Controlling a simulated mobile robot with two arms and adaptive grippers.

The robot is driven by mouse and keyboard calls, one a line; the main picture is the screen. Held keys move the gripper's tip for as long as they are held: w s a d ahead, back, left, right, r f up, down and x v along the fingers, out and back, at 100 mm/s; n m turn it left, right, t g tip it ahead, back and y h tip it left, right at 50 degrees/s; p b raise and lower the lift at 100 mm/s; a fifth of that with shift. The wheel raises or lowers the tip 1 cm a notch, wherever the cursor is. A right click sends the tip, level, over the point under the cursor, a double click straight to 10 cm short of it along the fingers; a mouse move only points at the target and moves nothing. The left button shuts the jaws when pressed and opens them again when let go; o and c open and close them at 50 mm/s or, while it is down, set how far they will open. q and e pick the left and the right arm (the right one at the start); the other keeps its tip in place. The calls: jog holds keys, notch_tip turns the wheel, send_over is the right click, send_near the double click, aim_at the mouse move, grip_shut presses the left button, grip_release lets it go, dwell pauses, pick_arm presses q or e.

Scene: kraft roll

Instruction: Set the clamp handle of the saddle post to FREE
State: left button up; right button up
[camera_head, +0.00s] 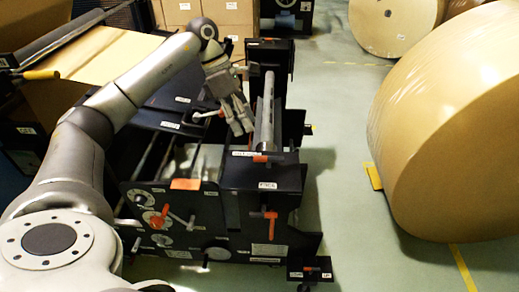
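The near black saddle post (250,180) stands right of centre, with the near end of a grey shaft (265,118) at its top. A small handle with an orange-red part (262,157) sits on top of the post. An orange-red T-shaped handle (269,222) hangs on its front face. I cannot tell which is the clamp handle, and the labels are too small to read. My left gripper (241,130) points down just left of the shaft, above and behind the top handle and apart from it. Its finger gap is unclear. My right gripper is out of view.
A black machine frame (150,195) with levers and knobs stands left of the post. A large kraft roll (450,130) stands at right, another (395,25) behind it. Cardboard boxes (225,15) are at the back. Green floor (340,190) is clear between post and roll.

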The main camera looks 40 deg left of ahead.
aim_at(268, 162)
pick_arm(q)
jog(key=p+x, duration=0.2)
jog(key=x, duration=0.8)
jog(key=shift+d+f, duration=0.15)
jog(key=shift+c, duration=0.5)
grip_shut()
